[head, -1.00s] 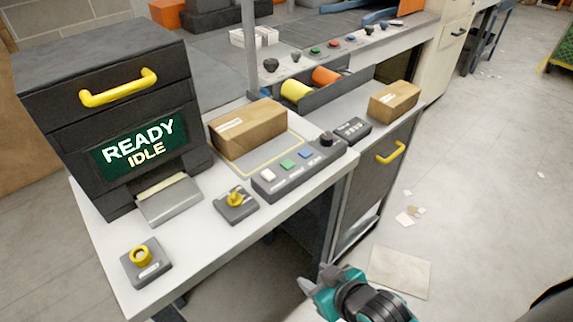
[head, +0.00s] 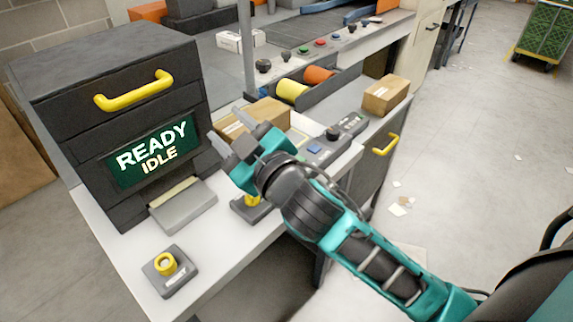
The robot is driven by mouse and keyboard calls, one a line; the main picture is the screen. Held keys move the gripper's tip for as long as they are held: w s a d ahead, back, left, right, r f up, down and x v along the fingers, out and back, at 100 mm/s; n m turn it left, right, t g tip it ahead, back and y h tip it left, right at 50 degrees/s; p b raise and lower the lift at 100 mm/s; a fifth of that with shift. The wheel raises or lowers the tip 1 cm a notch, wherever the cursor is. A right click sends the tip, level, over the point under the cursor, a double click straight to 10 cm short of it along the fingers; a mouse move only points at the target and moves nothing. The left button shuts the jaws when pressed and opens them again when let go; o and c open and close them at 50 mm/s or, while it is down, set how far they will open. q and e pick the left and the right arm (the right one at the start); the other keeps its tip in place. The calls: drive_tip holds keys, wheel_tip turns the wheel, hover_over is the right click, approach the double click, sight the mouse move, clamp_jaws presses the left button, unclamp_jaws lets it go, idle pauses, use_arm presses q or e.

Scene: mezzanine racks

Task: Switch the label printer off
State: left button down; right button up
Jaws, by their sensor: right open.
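The label printer (head: 105,85) is a dark box with a yellow handle and a green screen (head: 152,152) reading READY IDLE. It stands at the left end of a white bench. A grey box with a round yellow knob (head: 166,263) sits on the bench in front of it. A second small box with a yellow turn switch (head: 250,202) is partly hidden behind my right gripper. My right gripper (head: 229,131) is open and empty, in front of the printer's right side. It partly covers a button panel (head: 330,148). My left gripper is not in view.
A cardboard box (head: 262,112) lies behind the right gripper, and another (head: 387,95) on the bench at right. Yellow and orange rolls (head: 292,90) stand behind. A grey post (head: 246,50) rises at the back. The bench front between the knob boxes is clear.

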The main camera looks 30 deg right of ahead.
drive_tip(key=s+a+r+n+g+y, duration=0.2)
drive_tip(key=a+r+n+g+y, duration=0.1)
drive_tip(key=a+r+n+y, duration=1)
drive_tip(key=s+a+f+n+g+y, duration=0.2)
drive_tip(key=n+g, duration=0.5)
drive_tip(key=n, duration=0.1)
drive_tip(key=s+a+f+n+g+y, duration=0.1)
drive_tip(key=s+a+f+n+g, duration=0.15)
drive_tip(key=n+g, duration=0.45)
drive_tip(key=w+d+f+n+g+h, duration=0.1)
drive_tip(key=w+d+f+n+h, duration=0.15)
drive_tip(key=d+f+h, duration=0.3)
drive_tip(key=w+d+f+n+g+h, duration=0.1)
drive_tip(key=d+f+n+h, duration=0.2)
drive_tip(key=d+f+h, duration=0.25)
drive_tip(key=w+d+r+m+h, duration=0.15)
drive_tip(key=d+h, duration=0.25)
drive_tip(key=d, duration=0.4)
drive_tip(key=w+d+h, duration=0.2)
drive_tip(key=d+h, duration=0.2)
drive_tip(key=d, duration=0.5)
drive_tip(key=shift+t, duration=0.4)
wheel_tip(320, 180, down, 12)
drive_tip(key=shift+w+a+f, duration=0.1)
drive_tip(key=shift+a, duration=0.05)
